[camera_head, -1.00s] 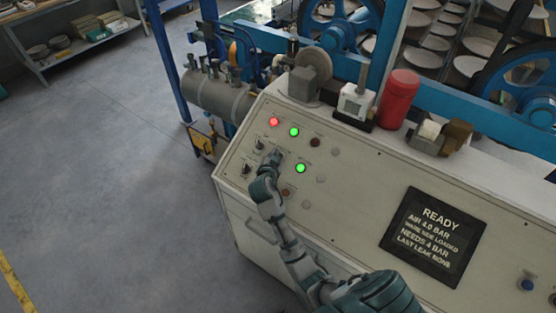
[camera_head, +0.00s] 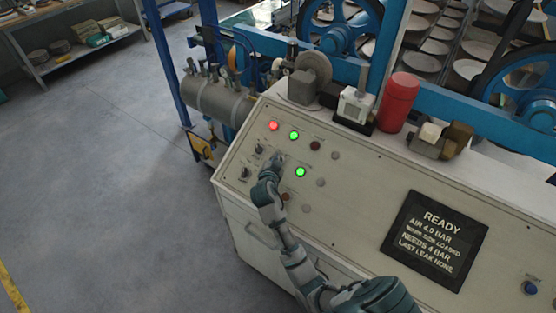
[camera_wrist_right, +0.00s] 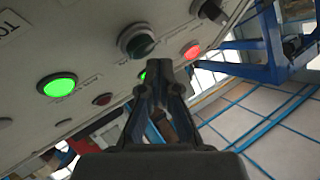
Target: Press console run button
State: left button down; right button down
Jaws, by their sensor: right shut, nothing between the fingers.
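The pale console (camera_head: 345,205) carries a sloped panel of small buttons, lamps and knobs; their labels are too small to read. My right gripper (camera_head: 278,160) is shut and empty, its tips close to the panel among the controls. In the wrist view its closed fingertips (camera_wrist_right: 160,66) lie just below a dark round control with a metal collar (camera_wrist_right: 137,41); I cannot tell whether they touch it. A lit green lamp (camera_head: 300,172) is right of the gripper, another green one (camera_head: 293,135) and a red one (camera_head: 274,126) beyond. A blue button (camera_head: 529,288) is at the far right.
A black display (camera_head: 434,240) reads READY, air 4.0 bar. A red canister (camera_head: 399,102), a white gauge box (camera_head: 357,103) and a grey wheel-like part (camera_head: 314,68) stand on the console top. Open floor (camera_head: 100,170) is at the left.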

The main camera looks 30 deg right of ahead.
jog(key=shift+f, duration=0.1)
dwell(0.6)
jog(key=shift+d+f, duration=0.2)
jog(key=shift+w+d+f+b, duration=0.1)
jog(key=shift+d+f+b, duration=0.1)
jog(key=shift+f+b, duration=0.25)
dwell(0.7)
jog(key=shift+r, duration=0.1)
jog(key=shift+a+r+p, duration=0.4)
jog(key=shift+r+p, duration=0.15)
jog(key=shift+r, duration=0.15)
jog(key=shift+s+a+r+p, duration=0.2)
jog(key=shift+a+r+p, duration=0.05)
jog(key=shift+r+p, duration=0.3)
jog(key=a+r+p, duration=0.1)
jog(key=s+a+r+p, duration=0.1)
jog(key=r, duration=0.1)
jog(key=shift+r, duration=0.1)
